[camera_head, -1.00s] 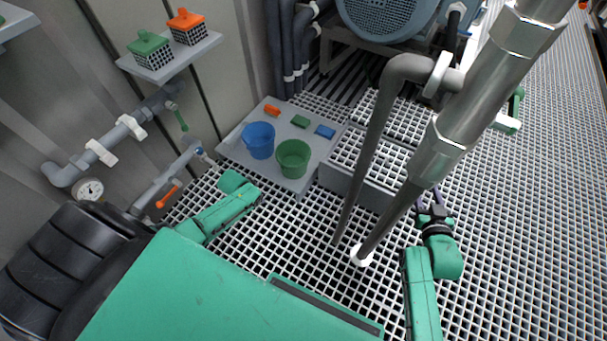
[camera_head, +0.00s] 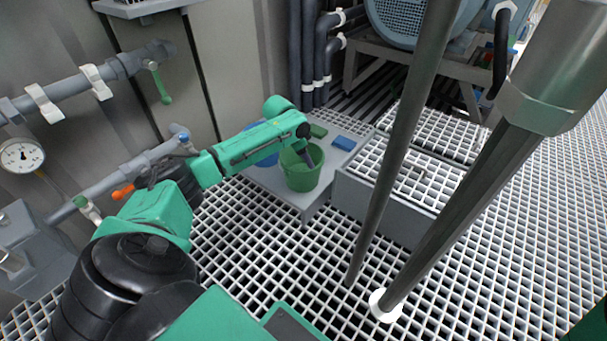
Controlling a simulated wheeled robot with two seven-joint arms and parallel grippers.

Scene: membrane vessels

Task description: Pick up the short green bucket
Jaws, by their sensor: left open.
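The short green bucket (camera_head: 303,178) stands upright on the front part of a low grey platform (camera_head: 318,196). My left gripper (camera_head: 307,158) is over the bucket's opening, its dark fingers pointing down at or into it. It is open; whether a finger touches the rim I cannot tell. My left forearm hides the blue bucket (camera_head: 263,158) in large part, just left of the green one. My right gripper is out of view.
A green block (camera_head: 318,131) and a blue block (camera_head: 343,143) lie at the platform's back. A grating-topped box (camera_head: 385,205) stands to the right. Two grey poles (camera_head: 395,150) rise in front of it. Wall pipes with an orange-handled valve (camera_head: 122,192) run at left.

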